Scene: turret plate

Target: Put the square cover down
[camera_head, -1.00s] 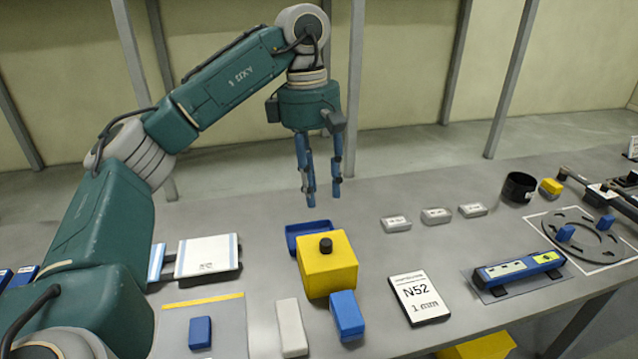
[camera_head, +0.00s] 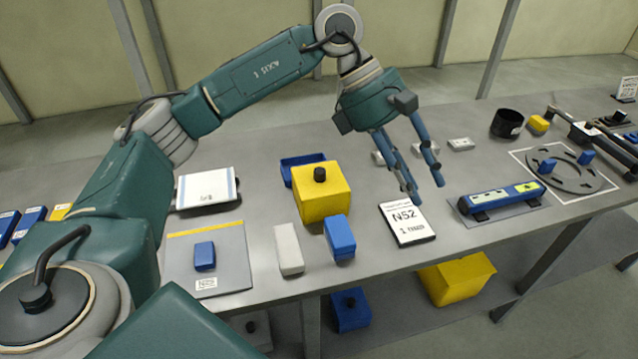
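The square cover is probably the yellow box (camera_head: 322,195) with a black knob on top. It stands upright on the grey table (camera_head: 366,282), just in front of a shallow blue tray (camera_head: 290,171). My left gripper (camera_head: 423,188) is to the right of the yellow box and apart from it. My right gripper is not in view.
A white block (camera_head: 288,250) and a blue block (camera_head: 340,238) stand before the yellow box. A grey plate (camera_head: 232,268) with a blue block lies left. Right are a blue bar (camera_head: 500,198), a ring plate (camera_head: 590,178) and a black cup (camera_head: 507,122).

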